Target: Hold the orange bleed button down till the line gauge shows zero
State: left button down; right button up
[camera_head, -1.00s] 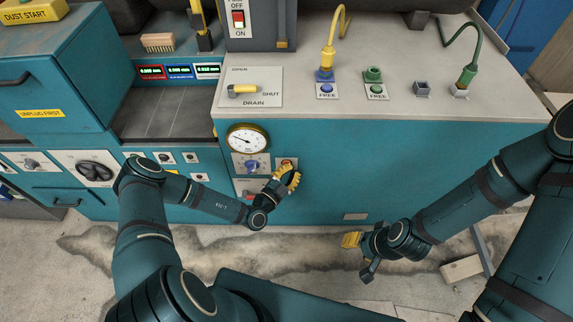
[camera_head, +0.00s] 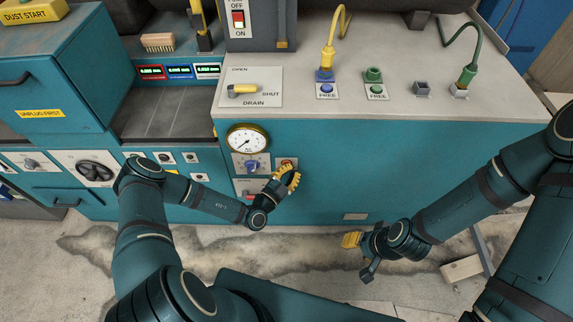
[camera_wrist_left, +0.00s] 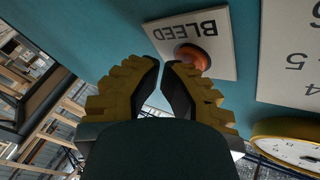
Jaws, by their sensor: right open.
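The orange bleed button (camera_wrist_left: 195,56) sits on a white plate marked BLEED (camera_wrist_left: 222,50) in the left wrist view. In the head view its plate (camera_head: 288,161) is partly hidden by my left gripper (camera_head: 289,172). In the left wrist view my left gripper (camera_wrist_left: 163,68) has its yellow fingers drawn together, with tips overlapping the button's lower edge. How deep the button sits is unclear. The round line gauge (camera_head: 247,140) is above left of the gripper; its needle points to the lower left. My right gripper (camera_head: 358,254) is open and empty, low in front of the cabinet.
A blue knob (camera_head: 252,166) is just left of the bleed plate. A yellow-handled drain lever (camera_head: 243,90) lies on the bench top. Yellow (camera_head: 328,60) and green (camera_head: 467,76) connectors stand farther right. The teal front right of the left gripper is clear.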

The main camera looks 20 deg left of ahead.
pick_arm(q)
jog(key=shift+s, duration=0.1)
jog(key=shift+s+d, duration=0.25)
jog(key=shift+s, duration=0.45)
jog(key=shift+p, duration=0.3)
jog(key=shift+s+d+p, duration=0.2)
jog(key=shift+s+d, duration=0.05)
jog(key=shift+s, duration=0.55)
jog(key=shift+s+d+p, duration=0.2)
jog(key=shift+s+p, duration=0.05)
jog(key=shift+s, duration=0.6)
jog(key=shift+s+d+p, duration=0.2)
jog(key=shift+s+d, duration=0.05)
jog(key=shift+s, duration=0.55)
